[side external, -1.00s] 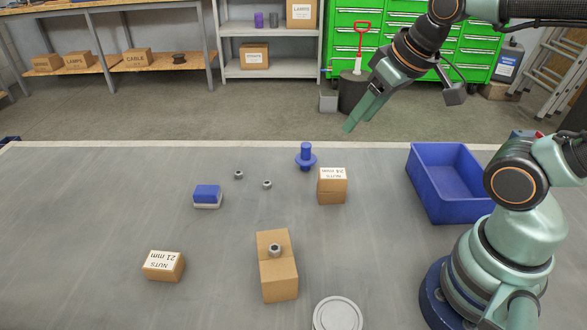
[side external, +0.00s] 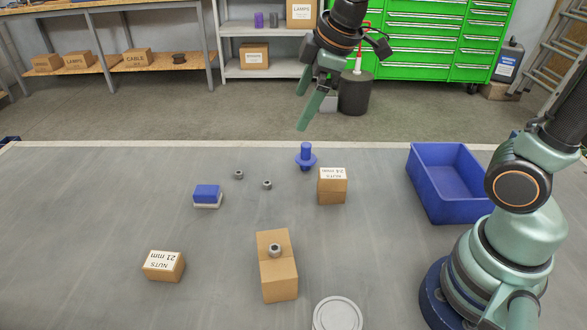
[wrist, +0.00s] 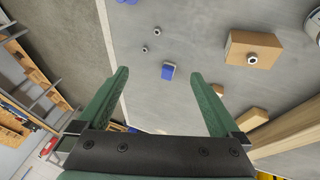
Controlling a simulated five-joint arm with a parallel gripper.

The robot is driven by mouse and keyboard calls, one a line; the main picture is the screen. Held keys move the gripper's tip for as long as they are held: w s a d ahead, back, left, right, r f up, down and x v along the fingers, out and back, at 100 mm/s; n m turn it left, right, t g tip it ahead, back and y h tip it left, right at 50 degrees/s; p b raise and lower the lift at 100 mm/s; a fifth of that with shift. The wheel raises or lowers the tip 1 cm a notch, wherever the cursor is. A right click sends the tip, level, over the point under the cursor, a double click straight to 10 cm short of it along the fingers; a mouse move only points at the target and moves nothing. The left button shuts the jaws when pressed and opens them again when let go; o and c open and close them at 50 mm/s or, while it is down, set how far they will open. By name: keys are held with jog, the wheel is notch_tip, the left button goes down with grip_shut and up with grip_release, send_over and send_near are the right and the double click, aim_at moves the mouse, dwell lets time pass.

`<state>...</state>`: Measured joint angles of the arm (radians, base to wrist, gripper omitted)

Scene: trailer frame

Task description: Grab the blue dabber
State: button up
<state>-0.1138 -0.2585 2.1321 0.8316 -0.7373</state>
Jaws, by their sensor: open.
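The blue dabber (side external: 305,157) stands upright on the grey table near its far edge, with a round knob above a wide flange. In the wrist view a blue part of it (wrist: 127,2) shows at the top edge, mostly cut off. My gripper (side external: 307,118) is open and empty, high above the table's far edge, and in the side view its fingers appear just above the dabber. In the wrist view the open fingers (wrist: 160,74) are spread apart, and a blue-and-white block (wrist: 168,71) lies far below between them.
A nuts box (side external: 332,187) stands close to the right of the dabber. Two loose nuts (side external: 266,185) and the blue-and-white block (side external: 207,197) lie to the left. A cardboard box (side external: 278,280) with a nut on top is nearer. A blue bin (side external: 460,205) is at right.

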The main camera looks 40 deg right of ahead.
jog(key=w+a+f+n, duration=0.5)
jog(key=w+a+n, duration=0.1)
jog(key=w+n, duration=0.3)
jog(key=n+g, duration=0.1)
jog(key=n, duration=0.7)
send_near(208, 190)
jog(key=shift+y, duration=0.3)
jog(key=x, duration=0.4)
jog(key=shift+w+d, duration=0.2)
jog(key=shift+w, duration=0.05)
jog(key=shift+s+x, duration=0.15)
jog(key=shift+x, duration=1.2)
jog(key=shift+s+x, duration=0.1)
jog(key=shift+x, duration=1.3)
jog(key=shift+d, duration=0.1)
jog(key=c, duration=1.2)
